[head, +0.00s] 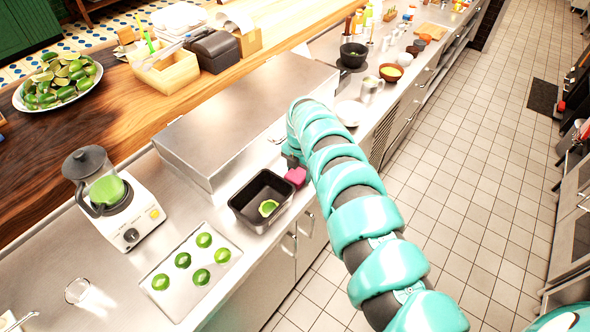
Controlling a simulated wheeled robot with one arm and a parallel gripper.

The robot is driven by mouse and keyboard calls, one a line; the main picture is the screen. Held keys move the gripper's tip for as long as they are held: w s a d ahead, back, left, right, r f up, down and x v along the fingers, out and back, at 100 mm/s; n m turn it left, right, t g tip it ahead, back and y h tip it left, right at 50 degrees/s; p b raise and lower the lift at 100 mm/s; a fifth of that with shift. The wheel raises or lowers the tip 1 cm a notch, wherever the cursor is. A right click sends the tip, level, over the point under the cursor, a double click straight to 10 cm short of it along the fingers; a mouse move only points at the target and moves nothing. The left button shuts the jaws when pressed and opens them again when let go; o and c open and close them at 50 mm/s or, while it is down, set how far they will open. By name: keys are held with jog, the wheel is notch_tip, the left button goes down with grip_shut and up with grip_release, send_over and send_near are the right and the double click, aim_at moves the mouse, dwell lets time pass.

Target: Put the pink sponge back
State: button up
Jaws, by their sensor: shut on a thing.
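The pink sponge (295,177) is at the front edge of the steel counter, just right of a black tub (240,205). My gripper (293,164) is at the sponge and shut on it, with my teal arm reaching in from the lower right. My own arm hides much of the fingers. I cannot tell whether the sponge touches the counter or the tub.
The black tub holds a lime piece (268,208). A tray (172,300) of several limes and a blender (110,200) stand to the left. A raised steel box (235,115) is behind. A white plate (350,113) and a metal jug (372,90) stand beyond my arm.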

aim_at(301, 171)
jog(key=shift+d+f, duration=0.1)
jog(key=shift+d, duration=0.3)
jog(key=o, duration=0.9)
jog(key=shift+a, duration=0.25)
jog(key=shift+o, duration=0.3)
jog(key=shift+d, duration=0.1)
jog(key=shift+r, duration=0.2)
jog(key=shift+r, duration=0.2)
jog(key=shift+r+b, duration=1.15)
jog(key=shift+r, duration=1.45)
notch_tip(301, 171, up, 6)
jog(key=shift+r+p, duration=0.15)
jog(key=shift+p, duration=0.2)
